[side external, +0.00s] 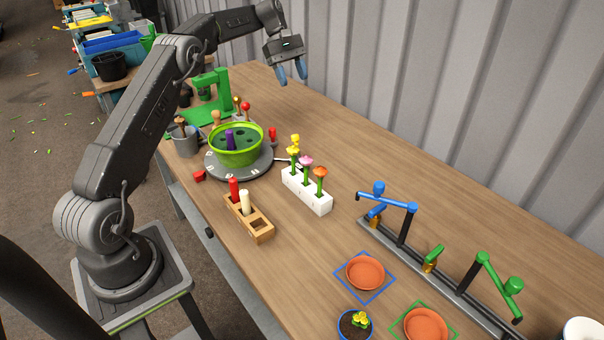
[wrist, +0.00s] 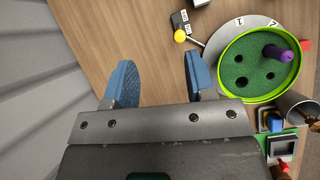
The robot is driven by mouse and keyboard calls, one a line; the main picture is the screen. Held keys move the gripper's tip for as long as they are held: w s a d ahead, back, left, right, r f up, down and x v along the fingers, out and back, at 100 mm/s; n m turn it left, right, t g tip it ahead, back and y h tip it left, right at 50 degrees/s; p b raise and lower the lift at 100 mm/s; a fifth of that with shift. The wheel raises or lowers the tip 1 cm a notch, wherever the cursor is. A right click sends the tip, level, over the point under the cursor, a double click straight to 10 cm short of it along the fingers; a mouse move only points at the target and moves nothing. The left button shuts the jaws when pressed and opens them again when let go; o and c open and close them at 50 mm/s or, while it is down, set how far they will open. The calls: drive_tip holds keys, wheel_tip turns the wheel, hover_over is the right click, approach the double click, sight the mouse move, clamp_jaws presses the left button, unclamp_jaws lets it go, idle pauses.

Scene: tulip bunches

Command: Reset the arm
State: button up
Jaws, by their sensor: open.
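My gripper (side external: 291,74) is raised over the far end of the wooden table, near the corrugated wall. Its blue fingers are apart with nothing between them, and the wrist view shows bare table beyond the open gripper (wrist: 160,82). The arm reaches up and across from its base at the left. A green bowl (side external: 236,157) with a purple peg (side external: 230,139) in it sits on a grey numbered disc (side external: 208,164). The bowl (wrist: 231,60) also shows at the right of the wrist view, to the right of the fingers.
A white block (side external: 307,197) holds several flowers. A wooden rack (side external: 262,238) holds a red and a cream peg. A green stand (side external: 212,100) and a grey mug (side external: 185,143) stand near the bowl. Terracotta saucers (side external: 365,273) and a rail (side external: 440,278) with blue and green levers lie at the near end.

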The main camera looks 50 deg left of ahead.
drive_tip(key=s+d+r+m+t+y, duration=0.1)
drive_tip(key=s+d+r+m+y, duration=0.1)
drive_tip(key=s+d+r+m, duration=0.5)
drive_tip(key=s+d+r+t+y, duration=0.15)
drive_tip(key=s+d+r, duration=0.4)
drive_tip(key=d, duration=0.55)
drive_tip(key=s+d+f+m+t, duration=0.1)
drive_tip(key=s+d+f+m, duration=0.1)
drive_tip(key=s, duration=0.4)
drive_tip(key=s+d+f+m+t+y, duration=0.1)
drive_tip(key=s+d+f+m, duration=0.2)
drive_tip(key=s, duration=0.4)
drive_tip(key=s+d+f+m+t+y, duration=0.1)
drive_tip(key=s+d+f+m, duration=0.1)
drive_tip(key=s, duration=0.5)
drive_tip(key=shift+s+d+f+m, duration=0.25)
drive_tip(key=shift+f+m, duration=0.15)
drive_tip(key=shift+m, duration=0.4)
